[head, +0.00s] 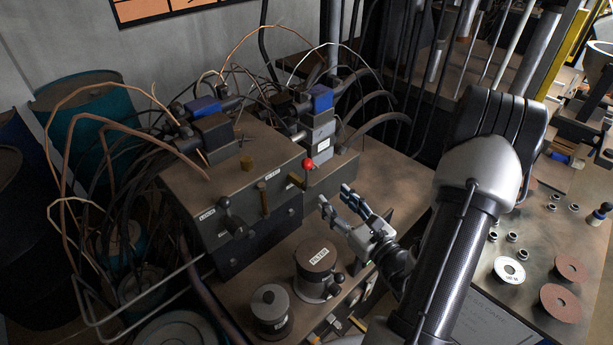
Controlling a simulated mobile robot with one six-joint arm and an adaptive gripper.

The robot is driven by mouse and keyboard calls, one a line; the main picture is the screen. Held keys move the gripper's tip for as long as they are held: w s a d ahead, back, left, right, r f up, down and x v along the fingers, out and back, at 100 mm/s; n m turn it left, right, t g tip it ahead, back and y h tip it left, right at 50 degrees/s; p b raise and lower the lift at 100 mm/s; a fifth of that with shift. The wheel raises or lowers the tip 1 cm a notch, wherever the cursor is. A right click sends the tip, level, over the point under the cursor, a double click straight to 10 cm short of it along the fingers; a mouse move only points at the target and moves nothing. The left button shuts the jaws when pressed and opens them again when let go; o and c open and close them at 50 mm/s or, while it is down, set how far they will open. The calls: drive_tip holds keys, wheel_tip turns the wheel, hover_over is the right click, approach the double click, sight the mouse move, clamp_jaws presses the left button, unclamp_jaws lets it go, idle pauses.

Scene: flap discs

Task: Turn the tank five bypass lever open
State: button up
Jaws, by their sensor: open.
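A dark metal valve block (235,185) stands on the bench with a row of levers along its front edge. One lever has a red ball knob (308,164) on a brass stem, at the block's right end. The small white labels by the levers are too small to read surely, so I cannot tell which is the tank five bypass. My gripper (334,197) is open and empty, right of and below the red knob, apart from it.
A canister labelled FILTER (316,257) and a smaller dark canister (271,308) stand in front of the block. Hoses and copper tubes (110,130) crowd its left and back. Flap discs (561,303) and small rings lie at the right. Bare bench (385,165) shows behind my gripper.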

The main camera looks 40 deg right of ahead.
sight(307, 171)
drive_tip(key=w+b, duration=0.3)
drive_tip(key=w, duration=0.1)
drive_tip(key=w+b, duration=0.3)
drive_tip(key=w, duration=0.2)
drive_tip(key=w+b, duration=0.4)
drive_tip(key=shift+w+d, duration=0.35)
clamp_jaws()
idle(0.5)
